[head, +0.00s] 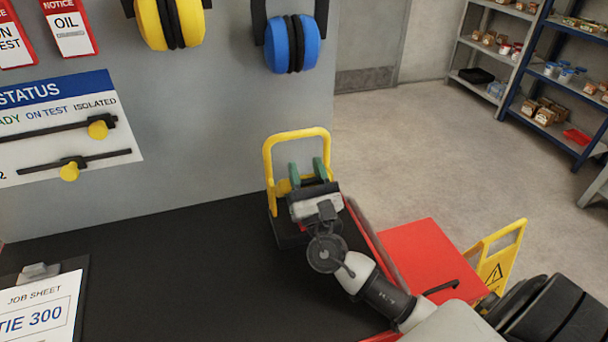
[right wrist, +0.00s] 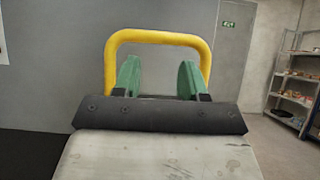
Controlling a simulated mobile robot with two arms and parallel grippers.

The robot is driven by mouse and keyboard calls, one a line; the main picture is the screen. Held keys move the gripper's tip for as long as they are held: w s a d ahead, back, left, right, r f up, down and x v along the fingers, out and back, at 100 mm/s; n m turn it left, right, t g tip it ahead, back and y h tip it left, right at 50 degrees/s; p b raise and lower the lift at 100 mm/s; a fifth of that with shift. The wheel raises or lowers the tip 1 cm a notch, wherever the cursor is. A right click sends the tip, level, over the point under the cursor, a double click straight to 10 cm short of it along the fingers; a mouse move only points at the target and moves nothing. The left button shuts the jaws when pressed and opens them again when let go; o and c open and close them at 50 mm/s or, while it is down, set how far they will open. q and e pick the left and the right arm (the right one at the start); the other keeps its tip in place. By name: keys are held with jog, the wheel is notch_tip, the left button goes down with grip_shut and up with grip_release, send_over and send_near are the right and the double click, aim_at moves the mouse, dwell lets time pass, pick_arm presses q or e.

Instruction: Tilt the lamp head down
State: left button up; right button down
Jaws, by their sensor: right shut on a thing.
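The work lamp stands at the right end of the black bench top, with a yellow tube frame (head: 296,137) and a dark base (head: 287,236). Its frame also rises behind my fingers in the right wrist view (right wrist: 158,38). My right gripper (head: 307,172) is at the lamp, its green-padded fingers (right wrist: 159,80) apart and shut on the lamp head. Only a little yellow of the head (head: 283,187) shows beside the fingers; my gripper body hides the rest. I cannot tell its tilt. My left gripper is not in view.
A grey panel with yellow ear defenders (head: 153,25) and blue ear defenders (head: 280,44) stands behind the bench (head: 150,255). A clipboard job sheet (head: 38,308) lies at the left. A red surface (head: 425,262) and a yellow warning sign (head: 497,267) are at the right. The bench middle is clear.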

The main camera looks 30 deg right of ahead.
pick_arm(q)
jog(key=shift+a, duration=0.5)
pick_arm(e)
jog(key=c, duration=0.6)
grip_release()
jog(key=b+v, duration=0.1)
jog(key=v, duration=0.1)
jog(key=shift+s+f+b, duration=0.15)
jog(key=shift+f+b, duration=0.25)
jog(key=shift+f, duration=0.05)
pick_arm(q)
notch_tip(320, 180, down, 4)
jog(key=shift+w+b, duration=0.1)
jog(key=shift+b, duration=1.05)
pick_arm(e)
jog(key=s+a, duration=0.3)
jog(key=s, duration=0.9)
jog(key=shift+r, duration=0.15)
jog(key=shift+a, duration=0.1)
